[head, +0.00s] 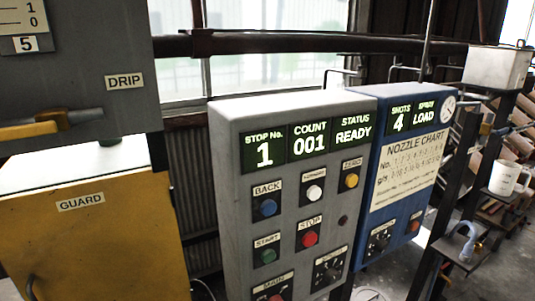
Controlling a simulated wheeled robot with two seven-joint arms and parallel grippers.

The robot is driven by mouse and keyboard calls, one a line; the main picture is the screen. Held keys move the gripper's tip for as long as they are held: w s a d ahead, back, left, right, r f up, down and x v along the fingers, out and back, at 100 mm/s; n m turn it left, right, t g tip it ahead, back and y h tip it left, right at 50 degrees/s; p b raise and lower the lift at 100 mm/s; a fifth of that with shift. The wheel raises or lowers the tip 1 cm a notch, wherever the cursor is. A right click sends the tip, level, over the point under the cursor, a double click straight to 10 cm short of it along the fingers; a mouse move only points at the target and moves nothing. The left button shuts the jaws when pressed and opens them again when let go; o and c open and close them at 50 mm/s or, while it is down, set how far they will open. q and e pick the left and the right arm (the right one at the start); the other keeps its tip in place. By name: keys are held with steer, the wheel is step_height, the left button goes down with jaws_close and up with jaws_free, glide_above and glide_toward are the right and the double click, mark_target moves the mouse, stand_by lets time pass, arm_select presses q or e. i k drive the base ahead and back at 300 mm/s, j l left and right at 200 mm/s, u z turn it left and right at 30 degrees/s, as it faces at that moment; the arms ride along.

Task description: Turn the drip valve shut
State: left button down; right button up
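A grey panel (90,70) at the upper left carries a white label reading DRIP (124,81). Below the label, a yellow lever (28,130) lies roughly level beside a grey stem (82,116), and looks like the drip valve. The lever's left end is cut off by the picture edge. I cannot tell from this view whether the valve is open or shut. Neither of my grippers is in view.
A yellow GUARD box (90,240) stands below the valve. A grey control box (290,180) with coloured buttons reads STOP No. 1, COUNT 001, READY. A blue box (405,160) reads SHOTS 4, LOAD. A white mug (504,178) is at the right.

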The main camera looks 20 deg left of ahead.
mark_target(49, 127)
steer(key=u, duration=1.7)
